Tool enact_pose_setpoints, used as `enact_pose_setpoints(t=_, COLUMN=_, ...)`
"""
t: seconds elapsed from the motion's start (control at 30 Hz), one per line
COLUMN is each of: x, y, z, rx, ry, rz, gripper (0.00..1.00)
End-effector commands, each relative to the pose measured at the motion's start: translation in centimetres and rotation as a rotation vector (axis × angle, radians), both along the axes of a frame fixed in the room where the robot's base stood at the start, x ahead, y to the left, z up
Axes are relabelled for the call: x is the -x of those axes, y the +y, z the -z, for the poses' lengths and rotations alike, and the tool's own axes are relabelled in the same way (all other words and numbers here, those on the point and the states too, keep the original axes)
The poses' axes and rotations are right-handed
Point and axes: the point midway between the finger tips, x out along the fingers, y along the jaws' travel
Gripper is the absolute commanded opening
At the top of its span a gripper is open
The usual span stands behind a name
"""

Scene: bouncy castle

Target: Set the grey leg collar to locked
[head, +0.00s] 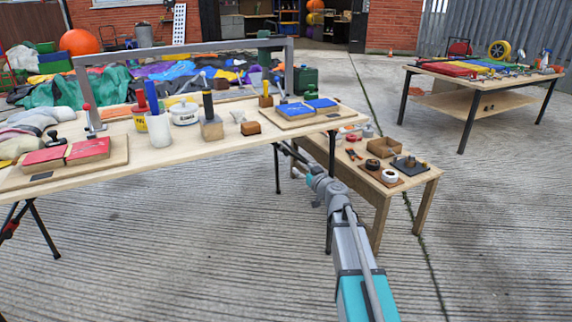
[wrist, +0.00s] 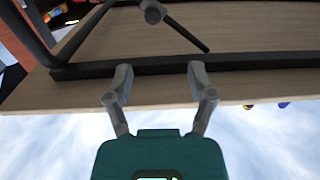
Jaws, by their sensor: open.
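My gripper (wrist: 160,72) is open in the wrist view, its two grey fingers apart with nothing held between them. The fingertips are just in front of a dark frame bar on the underside of a wooden tabletop (wrist: 285,92). Beyond the bar, a round grey piece (wrist: 152,12) sits on a thin dark rod at the top of the picture; it may be the grey leg collar, but its setting cannot be read. It is apart from the fingers. In the head view my arm reaches to the right end of the long wooden table (head: 190,150); the collar cannot be made out there.
A low wooden bench (head: 410,178) with rolls and small parts stands close by my arm on the right. Blue pads (head: 305,107), red pads (head: 68,152) and tools lie on the long table. Another table (head: 480,84) is at the back right. The concrete floor in front is clear.

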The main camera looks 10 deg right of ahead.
Motion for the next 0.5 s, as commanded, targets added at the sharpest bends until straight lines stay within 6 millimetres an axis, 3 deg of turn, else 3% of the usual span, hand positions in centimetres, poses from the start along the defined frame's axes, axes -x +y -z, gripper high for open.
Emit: enact_pose_setpoints(t=0.5, x=-0.43, y=-0.61, z=0.61, rx=-0.001, ry=-0.016, rz=0.024, gripper=0.71)
